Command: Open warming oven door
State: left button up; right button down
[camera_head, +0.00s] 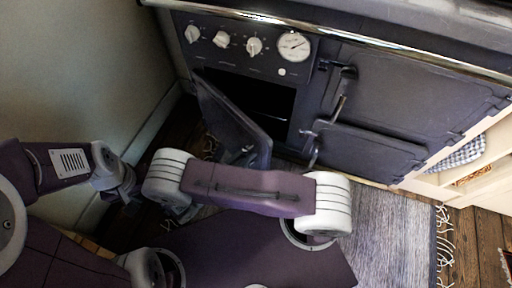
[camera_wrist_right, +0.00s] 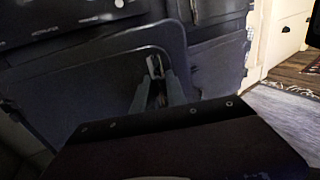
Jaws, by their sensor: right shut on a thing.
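The warming oven door (camera_head: 232,115) is a dark panel on the left of the range. It stands swung out, with its left edge at the range and a dark opening (camera_head: 255,97) behind it. In the right wrist view the door (camera_wrist_right: 75,100) fills the left and middle. My right gripper (camera_head: 247,153) is at the door's free edge, partly hidden by my arm. In the wrist view its fingers (camera_wrist_right: 157,88) are shut on the metal door handle (camera_wrist_right: 154,65). My left gripper (camera_head: 126,188) is low at the left, dark and apart from the door; its jaws are unclear.
Two other range doors, upper (camera_head: 385,95) and lower (camera_head: 365,152), are shut on the right. A chrome rail (camera_head: 340,34) runs above the knobs and gauge (camera_head: 293,46). A wall (camera_head: 75,70) stands close on the left. A grey rug (camera_head: 385,225) covers the floor in front.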

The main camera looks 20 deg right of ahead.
jog(key=shift+s+a, duration=0.15)
jog(key=shift+a, duration=0.35)
jog(key=c, duration=1.4)
grip_release()
jog(key=shift+o, duration=0.2)
